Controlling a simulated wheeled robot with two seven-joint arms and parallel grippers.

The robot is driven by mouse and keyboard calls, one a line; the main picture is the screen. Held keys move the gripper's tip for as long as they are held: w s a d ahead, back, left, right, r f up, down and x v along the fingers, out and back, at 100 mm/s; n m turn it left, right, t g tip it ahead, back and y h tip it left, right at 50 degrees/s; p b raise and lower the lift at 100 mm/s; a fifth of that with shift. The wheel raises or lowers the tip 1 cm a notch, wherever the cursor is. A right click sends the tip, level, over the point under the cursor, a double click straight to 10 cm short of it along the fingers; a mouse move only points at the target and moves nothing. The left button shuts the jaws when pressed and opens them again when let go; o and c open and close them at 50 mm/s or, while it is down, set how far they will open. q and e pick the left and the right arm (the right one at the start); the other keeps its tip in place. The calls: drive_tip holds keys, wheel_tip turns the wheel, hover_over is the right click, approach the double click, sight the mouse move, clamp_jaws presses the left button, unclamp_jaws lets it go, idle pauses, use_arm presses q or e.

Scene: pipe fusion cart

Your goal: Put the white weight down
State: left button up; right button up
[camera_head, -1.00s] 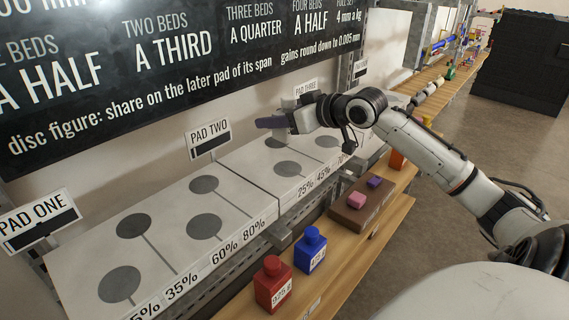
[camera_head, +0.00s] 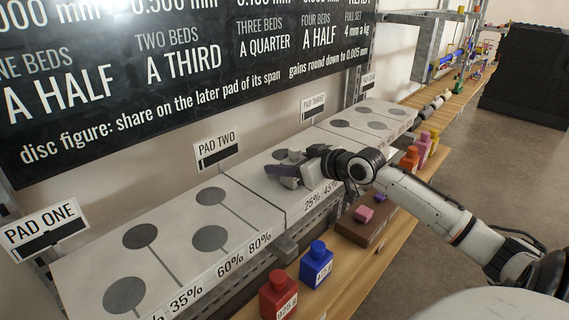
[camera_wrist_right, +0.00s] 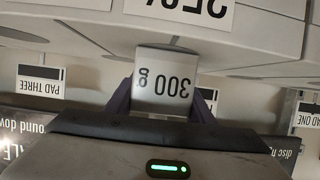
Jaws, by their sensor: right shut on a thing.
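The white weight (camera_wrist_right: 165,85), a small block marked 300 g, sits between the two purple fingers of my right gripper (camera_wrist_right: 163,103), which is shut on it. In the head view my right gripper (camera_head: 284,172) is low over the pale slab (camera_head: 262,190) between the PAD TWO sign (camera_head: 217,150) and the PAD THREE sign (camera_head: 313,106), near the 25% label (camera_head: 313,199). There the gripper mostly hides the weight. I cannot tell whether the weight touches the slab. My left gripper is not in view.
A red weight (camera_head: 278,297) and a blue weight (camera_head: 316,265) stand on the wooden shelf in front. A brown block with pink and purple pieces (camera_head: 362,226) is farther along. Orange and yellow weights (camera_head: 423,150) stand beyond. The near slab with grey discs (camera_head: 165,250) is clear.

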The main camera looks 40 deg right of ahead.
drive_tip(key=o, duration=1.3)
drive_tip(key=v, duration=1.2)
drive_tip(key=shift+r, duration=0.1)
